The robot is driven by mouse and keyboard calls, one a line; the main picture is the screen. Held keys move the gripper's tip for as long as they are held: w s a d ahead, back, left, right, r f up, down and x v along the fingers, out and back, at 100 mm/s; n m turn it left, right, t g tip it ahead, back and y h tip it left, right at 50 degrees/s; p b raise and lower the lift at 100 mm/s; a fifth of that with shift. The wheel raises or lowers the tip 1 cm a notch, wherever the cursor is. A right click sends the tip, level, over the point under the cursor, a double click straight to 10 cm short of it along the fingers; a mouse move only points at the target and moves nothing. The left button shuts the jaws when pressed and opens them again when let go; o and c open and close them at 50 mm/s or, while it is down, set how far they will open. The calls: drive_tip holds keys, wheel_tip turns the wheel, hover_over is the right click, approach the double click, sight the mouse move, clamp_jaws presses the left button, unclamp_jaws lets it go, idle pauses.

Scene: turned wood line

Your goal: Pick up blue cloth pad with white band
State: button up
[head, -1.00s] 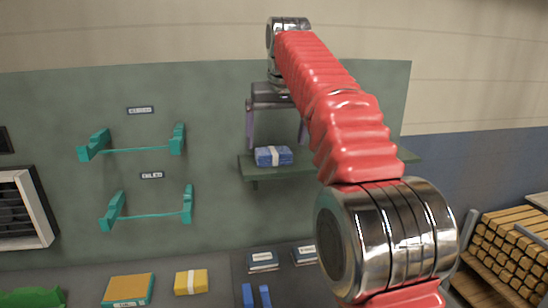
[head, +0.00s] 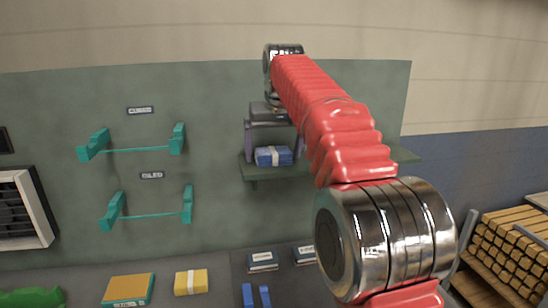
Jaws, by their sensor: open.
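The blue cloth pad with a white band (head: 267,157) lies on a green wall shelf (head: 248,171). My gripper (head: 272,150) is above and around it, pointing down, with its purple-grey fingers apart. The left finger shows just left of the pad and the right finger near its right end. The fingertips reach down to about the pad's height. Whether they touch the pad cannot be told. My red-sleeved arm hides the middle of the shelf to the right of the pad.
Teal brackets (head: 150,148) stick out from the green wall panel to the left. Stacked wood (head: 508,250) stands at right.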

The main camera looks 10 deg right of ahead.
drive_tip(key=shift+c, duration=0.2)
drive_tip(key=c, duration=1.1)
